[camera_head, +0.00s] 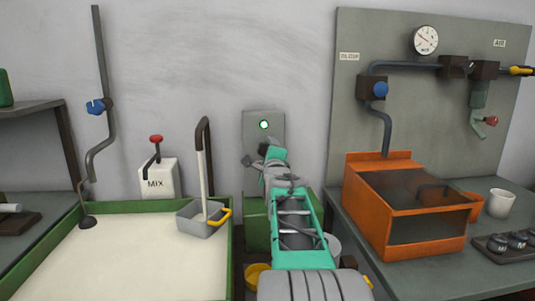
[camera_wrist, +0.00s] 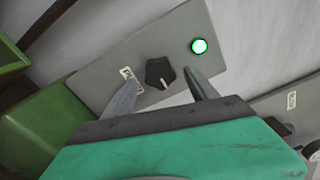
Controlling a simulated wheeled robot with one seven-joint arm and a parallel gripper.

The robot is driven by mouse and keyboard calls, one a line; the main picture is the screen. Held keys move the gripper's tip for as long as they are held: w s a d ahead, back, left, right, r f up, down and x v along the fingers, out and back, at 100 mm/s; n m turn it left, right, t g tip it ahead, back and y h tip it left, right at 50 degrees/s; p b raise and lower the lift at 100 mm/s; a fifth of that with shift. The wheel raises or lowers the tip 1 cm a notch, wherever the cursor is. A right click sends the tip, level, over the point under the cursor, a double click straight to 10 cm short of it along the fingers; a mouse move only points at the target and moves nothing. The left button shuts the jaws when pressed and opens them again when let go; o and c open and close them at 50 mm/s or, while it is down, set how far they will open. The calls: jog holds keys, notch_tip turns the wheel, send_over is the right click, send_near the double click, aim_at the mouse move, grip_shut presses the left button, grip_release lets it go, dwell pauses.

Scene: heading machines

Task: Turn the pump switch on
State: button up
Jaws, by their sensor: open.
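The pump switch's grey panel (camera_head: 255,117) is on the wall in the head view, with a lit green lamp (camera_head: 264,125). In the wrist view the panel (camera_wrist: 95,68) is tilted, with the lit lamp (camera_wrist: 200,46) and a black rotary knob (camera_wrist: 157,71) with a pale pointer mark. A small white label (camera_wrist: 131,79) is partly covered by a finger. My gripper (camera_wrist: 161,77) is open, its two fingers either side of the knob. I cannot tell whether they touch it. In the head view my gripper (camera_head: 262,158) hides the knob.
A green-rimmed vat (camera_head: 233,262) of pale liquid is at left, with a grey ladle box (camera_head: 203,224) and a white MIX lever box (camera_head: 158,182). An orange tank (camera_head: 405,205) stands on the right bench. A yellow bucket (camera_head: 254,274) is below my arm.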

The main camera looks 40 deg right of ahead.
jog(key=v, duration=0.6)
jog(key=shift+s, duration=0.15)
jog(key=shift+a+r, duration=0.1)
jog(key=shift+a, duration=0.15)
jog(key=a+f+n+g+y+p, duration=0.1)
jog(key=a+n+g+y+p, duration=0.15)
jog(key=a+n+p, duration=0.55)
jog(key=a+f+n+g+y+p, duration=0.15)
jog(key=a+n+y+p, duration=0.25)
jog(key=a, duration=0.7)
jog(key=s+a+f+n+g+y+p, duration=0.1)
jog(key=s+a+n+g+p, duration=0.3)
jog(key=s+a+n, duration=0.4)
jog(key=s+a+f+n+g+y+p, duration=0.2)
jog(key=s+a+f+n+g+p, duration=0.1)
jog(key=s+a+n, duration=0.5)
jog(key=s+a+f+p, duration=0.1)
jog(key=s+a+p, duration=0.1)
jog(key=s, duration=0.1)
jog(key=shift+a+f+g+p, duration=0.25)
jog(key=shift+f+g+p, duration=0.1)
jog(key=shift+g, duration=0.05)
jog(key=shift+y, duration=0.25)
